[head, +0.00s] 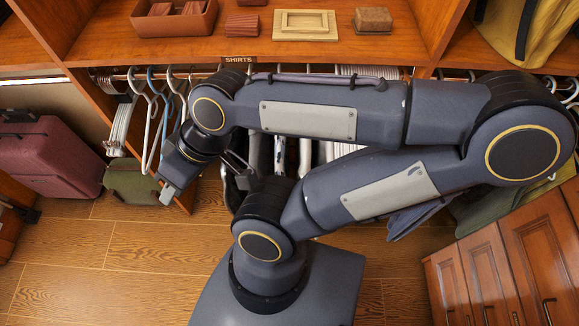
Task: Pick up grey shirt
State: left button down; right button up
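My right gripper (172,185) is at the left end of my folded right arm, in front of the hanging rail under the shelf. One pale fingertip shows; the gap between its fingers is unclear. Several garments (280,155) in white and dark tones hang behind my arm, mostly hidden by it. A blue-grey garment (415,219) shows below my arm at the right. I cannot tell which garment is the grey shirt. I see no garment clearly held. My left gripper is out of view.
A wooden shelf (225,47) with a SHIRTS label (240,60) runs above the rail. Empty hangers (150,115) hang at the left. A maroon suitcase (50,157) and a green bag (131,183) stand at the left. A wooden drawer cabinet (495,265) stands at the right.

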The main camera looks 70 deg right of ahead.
aim_at(262, 144)
jog(key=z, duration=0.5)
jog(key=k+l+z, duration=0.1)
jog(key=z, duration=0.4)
jog(key=l+z, duration=0.15)
jog(key=z, duration=0.3)
jog(key=l+z, duration=0.1)
jog(key=z, duration=0.4)
jog(key=i+j+u, duration=0.25)
jog(key=k+l, duration=0.05)
jog(key=l, duration=0.05)
